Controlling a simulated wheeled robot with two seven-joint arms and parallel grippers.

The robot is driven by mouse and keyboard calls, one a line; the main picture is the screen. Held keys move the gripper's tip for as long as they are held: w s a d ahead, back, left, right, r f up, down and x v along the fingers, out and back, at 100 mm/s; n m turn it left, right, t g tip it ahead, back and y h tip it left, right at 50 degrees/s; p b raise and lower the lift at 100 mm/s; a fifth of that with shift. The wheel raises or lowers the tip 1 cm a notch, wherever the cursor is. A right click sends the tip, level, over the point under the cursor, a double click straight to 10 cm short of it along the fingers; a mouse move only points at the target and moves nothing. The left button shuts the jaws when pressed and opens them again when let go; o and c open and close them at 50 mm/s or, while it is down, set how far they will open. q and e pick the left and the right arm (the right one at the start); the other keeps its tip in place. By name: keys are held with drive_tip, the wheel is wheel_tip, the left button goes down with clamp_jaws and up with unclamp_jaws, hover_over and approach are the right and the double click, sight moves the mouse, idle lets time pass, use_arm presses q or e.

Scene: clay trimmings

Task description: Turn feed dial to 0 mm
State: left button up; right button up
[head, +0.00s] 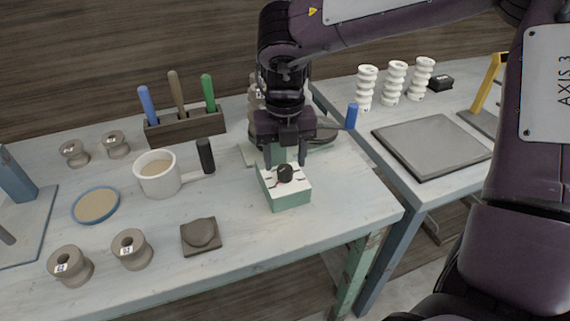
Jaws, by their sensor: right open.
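The feed dial is a small black knob (285,173) on the white top of a green-sided box (289,199), near the front right of the left table. Dark marks show on the white face around the knob. My right gripper (286,163) points down at the knob from above and behind, with its fingers apart. The fingers look to be around or just behind the knob; I cannot tell whether they touch it. The dial's exact setting is too small to read. My left gripper is not in view.
A green machine body (326,137) stands behind the box, partly hidden by my arm. A grey slab (431,146) lies on the right table.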

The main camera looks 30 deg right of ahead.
sight(285, 168)
wheel_tip(285, 168, up, 4)
drive_tip(key=shift+r, duration=0.2)
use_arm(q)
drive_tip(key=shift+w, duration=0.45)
use_arm(e)
drive_tip(key=shift+r, duration=0.4)
